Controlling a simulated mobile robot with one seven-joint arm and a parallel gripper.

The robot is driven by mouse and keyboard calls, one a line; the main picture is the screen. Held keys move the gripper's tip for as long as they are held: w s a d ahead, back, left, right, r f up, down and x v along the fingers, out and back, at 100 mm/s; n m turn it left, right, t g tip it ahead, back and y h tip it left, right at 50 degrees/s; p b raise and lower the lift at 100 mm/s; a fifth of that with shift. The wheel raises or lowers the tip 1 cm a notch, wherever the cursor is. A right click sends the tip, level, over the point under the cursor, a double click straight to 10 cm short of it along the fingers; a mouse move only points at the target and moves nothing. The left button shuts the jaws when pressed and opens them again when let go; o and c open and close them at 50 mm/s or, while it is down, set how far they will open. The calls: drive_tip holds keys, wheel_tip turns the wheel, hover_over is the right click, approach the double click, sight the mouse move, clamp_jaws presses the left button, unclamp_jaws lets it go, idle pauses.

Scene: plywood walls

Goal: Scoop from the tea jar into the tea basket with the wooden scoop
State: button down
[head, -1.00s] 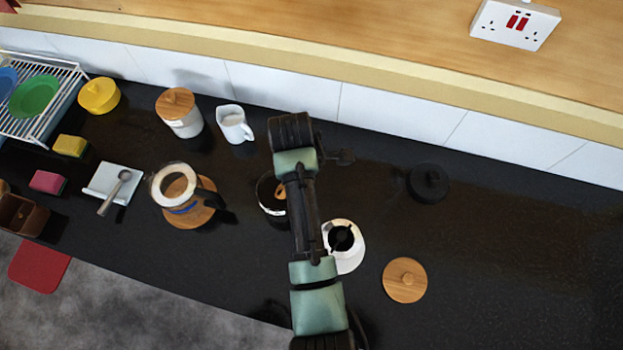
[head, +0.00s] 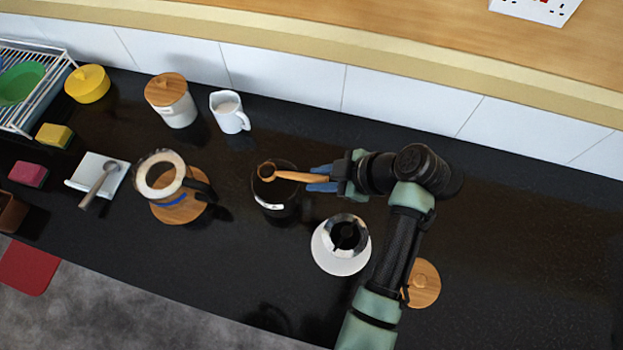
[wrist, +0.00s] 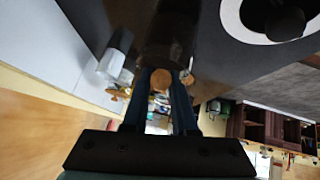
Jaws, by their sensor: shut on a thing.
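My gripper (head: 324,180) is shut on the handle of the wooden scoop (head: 292,176). The handle lies roughly level, and the scoop's bowl (head: 266,171) is over the mouth of the black tea jar (head: 270,208), which has a white label. I cannot tell what the bowl holds. In the wrist view the scoop (wrist: 160,80) shows end-on between my fingers, and the white pot (wrist: 232,20) is at upper right.
A wooden lid (head: 424,284) lies right of the pot, partly behind my arm. A glass carafe (head: 160,175) on a wooden coaster, a white jug (head: 229,112) and a wooden-lidded canister (head: 172,100) stand to the left. The far right counter is clear.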

drive_tip(key=shift+d+f+y+b, duration=0.2)
drive_tip(key=shift+d+y+b, duration=0.45)
drive_tip(key=shift+y+b, duration=0.3)
drive_tip(key=shift+t+y, duration=0.3)
drive_tip(key=shift+y, duration=0.05)
drive_tip(key=shift+s+d+r+p, duration=0.1)
drive_tip(key=shift+d+r+p, duration=0.15)
drive_tip(key=shift+r, duration=0.5)
drive_tip(key=shift+s+d+r+p, duration=0.1)
drive_tip(key=shift+r+p, duration=0.25)
drive_tip(key=shift+r, duration=0.4)
drive_tip(key=shift+d+r+p, duration=0.2)
drive_tip(key=shift+r+p, duration=0.1)
drive_tip(key=shift+r, duration=0.45)
